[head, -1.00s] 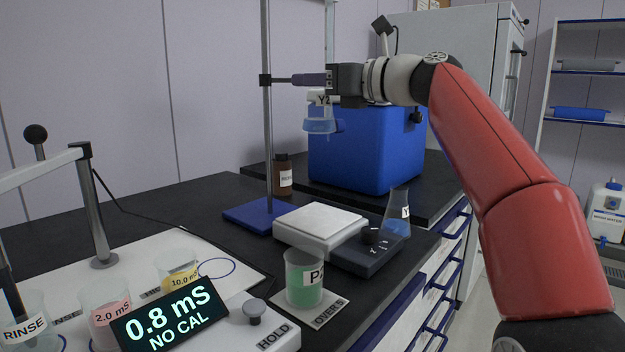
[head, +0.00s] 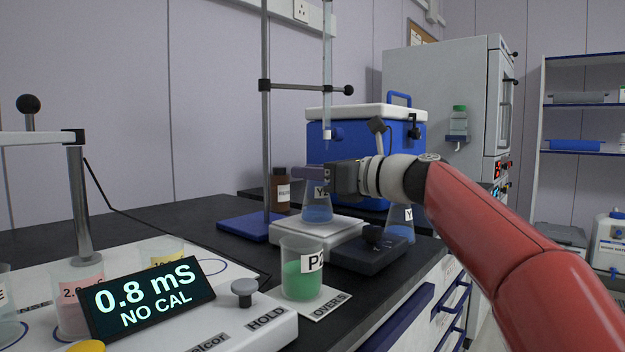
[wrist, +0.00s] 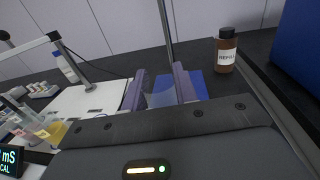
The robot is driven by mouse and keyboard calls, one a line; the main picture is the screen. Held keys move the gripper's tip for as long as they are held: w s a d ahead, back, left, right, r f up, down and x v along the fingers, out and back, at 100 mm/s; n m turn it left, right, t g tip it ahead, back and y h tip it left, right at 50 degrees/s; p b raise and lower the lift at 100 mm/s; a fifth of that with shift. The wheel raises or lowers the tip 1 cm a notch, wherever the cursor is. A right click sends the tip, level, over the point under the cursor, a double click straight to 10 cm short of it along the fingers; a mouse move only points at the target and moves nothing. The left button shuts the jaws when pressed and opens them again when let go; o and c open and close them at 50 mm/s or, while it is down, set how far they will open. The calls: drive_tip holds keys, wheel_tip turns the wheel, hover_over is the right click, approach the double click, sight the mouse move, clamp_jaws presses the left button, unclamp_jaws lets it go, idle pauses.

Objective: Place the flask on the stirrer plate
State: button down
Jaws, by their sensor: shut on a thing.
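The flask (head: 317,212) is a clear conical one with blue liquid and a label starting with Y. My gripper (head: 312,173) is shut on its neck and holds it upright. In the wrist view the flask (wrist: 161,99) shows faintly between the two purple fingers. The stirrer plate (head: 342,232) has a white square top and a dark front with a knob. The flask's base is over the white top, towards its rear left; I cannot tell whether it touches.
A burette (head: 327,95) on a stand hangs just above the flask. A second flask (head: 402,233) stands right of the stirrer's dark front. A beaker of green liquid (head: 301,282) stands in front. A brown bottle (head: 281,190) and blue cool box (head: 362,135) are behind.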

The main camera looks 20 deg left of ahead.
drive_tip(key=shift+r, duration=0.1)
drive_tip(key=c, duration=1.1)
unclamp_jaws()
drive_tip(key=v, duration=1.2)
